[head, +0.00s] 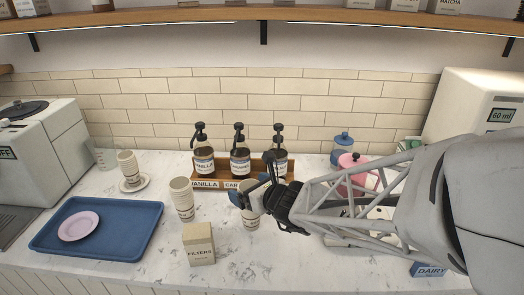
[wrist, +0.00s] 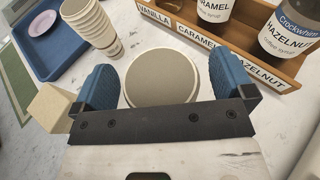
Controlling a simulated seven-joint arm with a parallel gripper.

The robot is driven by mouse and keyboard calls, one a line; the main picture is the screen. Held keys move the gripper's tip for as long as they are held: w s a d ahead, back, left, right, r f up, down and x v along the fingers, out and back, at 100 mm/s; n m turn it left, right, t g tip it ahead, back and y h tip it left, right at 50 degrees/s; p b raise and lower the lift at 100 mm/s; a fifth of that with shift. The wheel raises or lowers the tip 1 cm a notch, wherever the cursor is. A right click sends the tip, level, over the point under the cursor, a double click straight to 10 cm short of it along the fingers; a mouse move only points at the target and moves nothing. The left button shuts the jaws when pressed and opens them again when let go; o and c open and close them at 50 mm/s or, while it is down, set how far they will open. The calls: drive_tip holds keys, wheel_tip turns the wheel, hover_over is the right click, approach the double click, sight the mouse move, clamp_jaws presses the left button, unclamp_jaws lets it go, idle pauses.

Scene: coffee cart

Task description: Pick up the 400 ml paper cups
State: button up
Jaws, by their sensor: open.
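A stack of beige paper cups (head: 250,215) stands on the counter in front of the syrup rack, partly hidden by my gripper. My gripper (head: 252,190) is open around its upper part. In the wrist view its round top (wrist: 160,80) lies between the two blue fingers of my gripper (wrist: 154,76); whether they touch it I cannot tell. A second cup stack (head: 183,200) stands to the left, behind the filters box, and also shows in the wrist view (wrist: 92,25). A third stack (head: 128,168) stands on a saucer further left. The size print on the cups is unreadable.
The filters box (head: 199,246) stands close in front-left of my gripper. The syrup rack (head: 205,184) with three pump bottles is just behind. A blue tray (head: 120,244) with a pink plate (head: 78,226) lies left. Pink and blue canisters stand right. The front counter is mostly clear.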

idle(0.4)
drive_tip(key=c, duration=1.3)
drive_tip(key=shift+c, duration=0.2)
drive_tip(key=shift+r, duration=0.15)
drive_tip(key=shift+r, duration=0.55)
wheel_tip(320, 180, up, 2)
drive_tip(key=shift+r, duration=0.1)
drive_tip(key=s+d, duration=0.3)
drive_tip(key=s, duration=0.4)
drive_tip(key=s+d+r, duration=0.1)
drive_tip(key=s+d, duration=0.2)
drive_tip(key=s, duration=0.4)
drive_tip(key=shift+s+d+r, duration=0.2)
drive_tip(key=shift+s, duration=0.2)
